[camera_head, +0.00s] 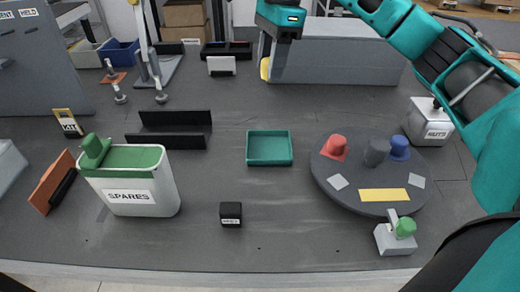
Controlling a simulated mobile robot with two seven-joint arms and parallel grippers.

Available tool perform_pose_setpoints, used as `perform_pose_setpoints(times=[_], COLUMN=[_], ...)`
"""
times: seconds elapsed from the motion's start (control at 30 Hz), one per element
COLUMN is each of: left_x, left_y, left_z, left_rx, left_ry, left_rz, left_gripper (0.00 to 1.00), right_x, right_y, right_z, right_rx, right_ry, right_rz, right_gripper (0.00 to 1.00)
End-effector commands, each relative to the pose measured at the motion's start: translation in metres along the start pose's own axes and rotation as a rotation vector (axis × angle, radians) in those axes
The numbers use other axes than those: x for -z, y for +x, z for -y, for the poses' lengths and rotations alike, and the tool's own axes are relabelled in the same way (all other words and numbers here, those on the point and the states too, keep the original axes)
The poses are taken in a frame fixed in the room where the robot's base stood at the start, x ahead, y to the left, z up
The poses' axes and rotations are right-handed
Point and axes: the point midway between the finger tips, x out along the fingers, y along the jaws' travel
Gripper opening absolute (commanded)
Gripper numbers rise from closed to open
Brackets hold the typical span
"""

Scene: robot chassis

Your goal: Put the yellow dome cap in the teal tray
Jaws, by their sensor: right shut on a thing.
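My right gripper (270,66) is at the top centre of the head view, at the far side of the table, its arm coming in from the right. It is shut on the yellow dome cap (264,68), which shows only as a small yellow edge at the fingers. The teal tray (269,162) is a shallow square tray lying empty on the grey table near the middle. The gripper and cap are beyond the tray in the picture, apart from it. My left gripper is not in view.
A round dark turntable (355,180) with red, grey and blue caps stands right of the tray. Black angled rails (168,140) and a SPARES bin (130,195) are on the left. A black block (231,213) stands in front. The table between gripper and tray looks clear.

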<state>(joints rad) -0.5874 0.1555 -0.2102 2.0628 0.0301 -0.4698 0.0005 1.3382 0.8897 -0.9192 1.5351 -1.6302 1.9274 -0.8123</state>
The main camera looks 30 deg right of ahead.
Motion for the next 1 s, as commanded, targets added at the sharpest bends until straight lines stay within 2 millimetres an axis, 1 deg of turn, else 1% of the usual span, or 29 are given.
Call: perform_pose_setpoints(times=[0.07, 0.17, 0.4, 0.53, 0.6, 0.7, 0.87, 1.0], left_x=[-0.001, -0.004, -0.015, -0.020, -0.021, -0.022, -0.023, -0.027], left_y=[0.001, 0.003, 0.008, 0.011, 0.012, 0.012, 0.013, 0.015], left_z=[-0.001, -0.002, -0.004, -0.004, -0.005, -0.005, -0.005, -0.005], left_rx=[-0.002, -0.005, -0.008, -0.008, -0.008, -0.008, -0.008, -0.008], left_ry=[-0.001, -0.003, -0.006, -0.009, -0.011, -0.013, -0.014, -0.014], left_rz=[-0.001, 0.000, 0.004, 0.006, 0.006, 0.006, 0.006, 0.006], left_gripper=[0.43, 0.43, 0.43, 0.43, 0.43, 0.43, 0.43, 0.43], right_x=[0.003, 0.006, 0.016, 0.021, 0.022, 0.024, 0.025, 0.028], right_y=[0.010, 0.033, 0.098, 0.128, 0.140, 0.151, 0.160, 0.180], right_z=[0.000, -0.001, -0.001, -0.001, -0.001, 0.000, 0.000, -0.001], right_rx=[-0.002, -0.005, -0.006, -0.005, -0.003, -0.002, -0.001, -0.003], right_ry=[0.003, 0.003, 0.003, 0.002, 0.002, 0.003, 0.002, 0.002], right_rz=[-0.001, -0.002, -0.002, -0.002, -0.002, -0.001, -0.001, -0.001], right_gripper=[0.12, 0.12, 0.12, 0.12, 0.12, 0.12, 0.12, 0.12])
